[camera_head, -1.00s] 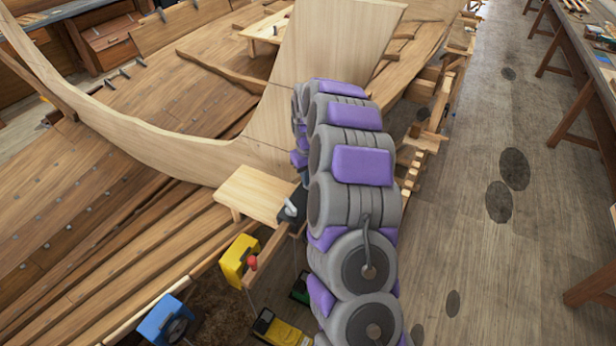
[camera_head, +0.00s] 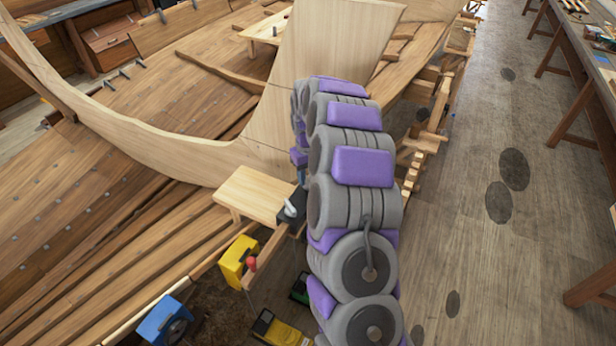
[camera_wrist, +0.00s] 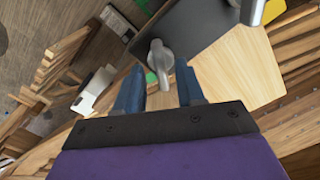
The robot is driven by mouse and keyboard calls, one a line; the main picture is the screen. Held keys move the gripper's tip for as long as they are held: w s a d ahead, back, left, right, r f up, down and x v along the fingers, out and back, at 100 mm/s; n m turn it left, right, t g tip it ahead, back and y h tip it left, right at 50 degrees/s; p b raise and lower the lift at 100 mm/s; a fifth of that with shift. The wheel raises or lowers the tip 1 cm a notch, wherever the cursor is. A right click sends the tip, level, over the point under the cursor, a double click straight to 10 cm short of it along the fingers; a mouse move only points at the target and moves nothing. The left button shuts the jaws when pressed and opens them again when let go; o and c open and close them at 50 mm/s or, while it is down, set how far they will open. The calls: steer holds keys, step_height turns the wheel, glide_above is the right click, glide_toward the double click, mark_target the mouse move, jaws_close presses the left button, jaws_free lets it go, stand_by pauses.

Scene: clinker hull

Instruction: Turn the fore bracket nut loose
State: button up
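In the wrist view a black bracket plate (camera_wrist: 205,32) carries two grey metal nuts with lever-like wings. One grey nut (camera_wrist: 159,60) stands just ahead of and between the blue fingertips of my gripper (camera_wrist: 159,70). The fingers are apart, with a visible gap on each side of the nut; contact is not seen. A second grey nut (camera_wrist: 252,9) is at the top right, partly cut off. In the head view the dark bracket (camera_head: 293,220) with one pale nut (camera_head: 291,207) shows left of my arm; my arm mostly hides the gripper. Which nut is the fore one I cannot tell.
A light wooden board (camera_head: 253,194) lies beside the bracket. A yellow clamp-like object (camera_head: 237,259), a red knob (camera_head: 252,263) and a blue object (camera_head: 163,320) are nearby. The hull's curved pale timber (camera_head: 330,45) rises behind. The floor at right (camera_head: 480,260) is clear.

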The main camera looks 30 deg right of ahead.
mark_target(308, 179)
step_height(308, 179, up, 16)
steer(key=shift+r+b, duration=0.15)
steer(key=shift+b, duration=0.2)
stand_by(0.5)
steer(key=s+a+f+n+b, duration=0.1)
steer(key=s+a+f+b, duration=0.2)
steer(key=s+a+b, duration=0.85)
steer(key=s+a+f, duration=0.3)
steer(key=s+f, duration=0.1)
steer(key=s, duration=0.6)
steer(key=s+a+f+g+b, duration=0.1)
steer(key=s+f, duration=0.4)
steer(key=s, duration=0.5)
steer(key=s+a+f+m+b, duration=0.1)
steer(key=s+a+f, duration=0.3)
steer(key=s, duration=0.5)
steer(key=shift+s+a+f+g, duration=0.3)
steer(key=shift+s+f+g, duration=0.05)
steer(key=shift+s+g, duration=0.05)
steer(key=shift+o, duration=0.3)
